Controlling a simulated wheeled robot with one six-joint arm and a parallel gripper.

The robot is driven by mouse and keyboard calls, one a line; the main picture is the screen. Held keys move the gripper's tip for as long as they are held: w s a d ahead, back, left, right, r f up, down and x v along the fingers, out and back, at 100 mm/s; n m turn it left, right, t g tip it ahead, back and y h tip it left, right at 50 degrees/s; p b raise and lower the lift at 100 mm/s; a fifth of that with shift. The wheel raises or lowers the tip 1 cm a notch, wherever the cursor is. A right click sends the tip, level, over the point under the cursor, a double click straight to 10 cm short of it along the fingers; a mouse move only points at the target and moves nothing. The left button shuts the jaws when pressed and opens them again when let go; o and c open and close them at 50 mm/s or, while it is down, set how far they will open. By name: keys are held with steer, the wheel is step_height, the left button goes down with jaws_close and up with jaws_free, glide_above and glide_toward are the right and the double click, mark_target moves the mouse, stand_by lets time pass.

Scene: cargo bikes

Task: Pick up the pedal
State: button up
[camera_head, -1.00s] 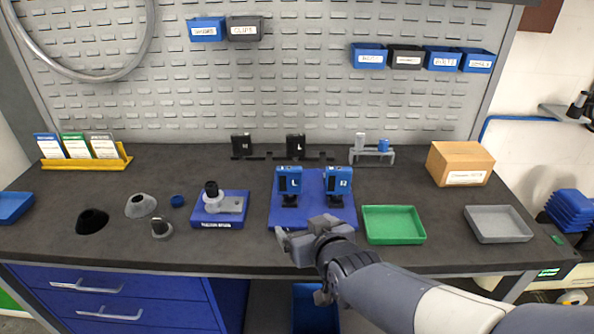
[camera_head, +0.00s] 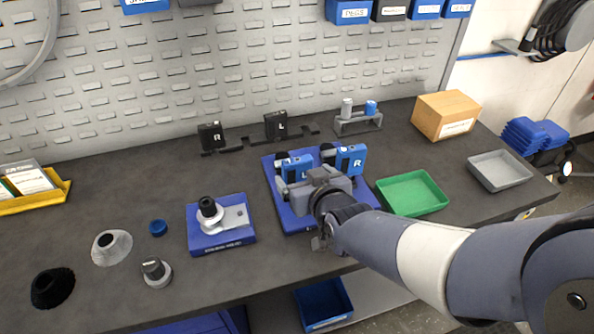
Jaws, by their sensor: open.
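Two blue blocks that look like pedals stand on a blue mat (camera_head: 291,223): one marked L (camera_head: 297,168) and one marked R (camera_head: 351,160). Two black blocks of similar shape, marked R (camera_head: 210,137) and L (camera_head: 276,126), stand at a dark rack behind. Which one is the task's pedal cannot be told. My gripper (camera_head: 305,170) is open over the mat, with its fingers toward the blue L block and one finger on each side of it in the picture. The gripper hides part of this block, and contact cannot be told.
A green tray (camera_head: 412,207), a grey tray (camera_head: 499,185) and a cardboard box (camera_head: 445,116) are at right. A blue stand with a crank-like part (camera_head: 221,222) is left of the mat. Cones (camera_head: 111,247) and small parts lie further left. A grey holder (camera_head: 357,129) stands behind.

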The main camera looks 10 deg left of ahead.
mark_target(295, 169)
steer(key=shift+f+p+x, duration=0.15)
steer(key=shift+p+x, duration=0.1)
steer(key=shift+x, duration=1.55)
steer(key=shift+f+p+x, duration=0.15)
steer(key=shift+p+x, duration=0.1)
steer(key=shift+x, duration=1.55)
steer(key=shift+s, duration=0.15)
steer(key=c, duration=1.2)
steer(key=shift+o, duration=0.2)
